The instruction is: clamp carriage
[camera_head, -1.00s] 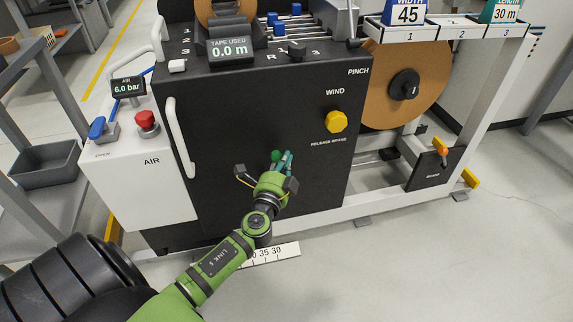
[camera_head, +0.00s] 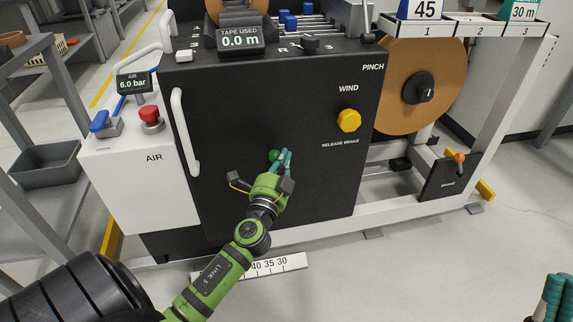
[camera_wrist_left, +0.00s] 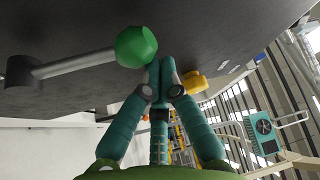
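A lever with a green ball knob (camera_head: 274,155) sits on the machine's dark front panel. In the left wrist view its grey rod runs left from the green knob (camera_wrist_left: 136,47) to a dark pivot (camera_wrist_left: 20,71). My left gripper (camera_head: 286,157) is at the knob. In the left wrist view its teal fingertips (camera_wrist_left: 161,68) meet just right of the knob, not around it; I cannot tell if they touch it. The teal fingers of my right gripper (camera_head: 553,292) show at the lower right edge, cut off. The label of this lever is hidden or unreadable.
A yellow knob (camera_head: 348,120) marked for wind and brake release is to the right. A white handle (camera_head: 184,132) stands out on the left. An orange-tipped brake lever (camera_head: 460,158) is low right. A tape reel (camera_head: 400,100) and rails with blue blocks (camera_head: 290,20) are on the machine.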

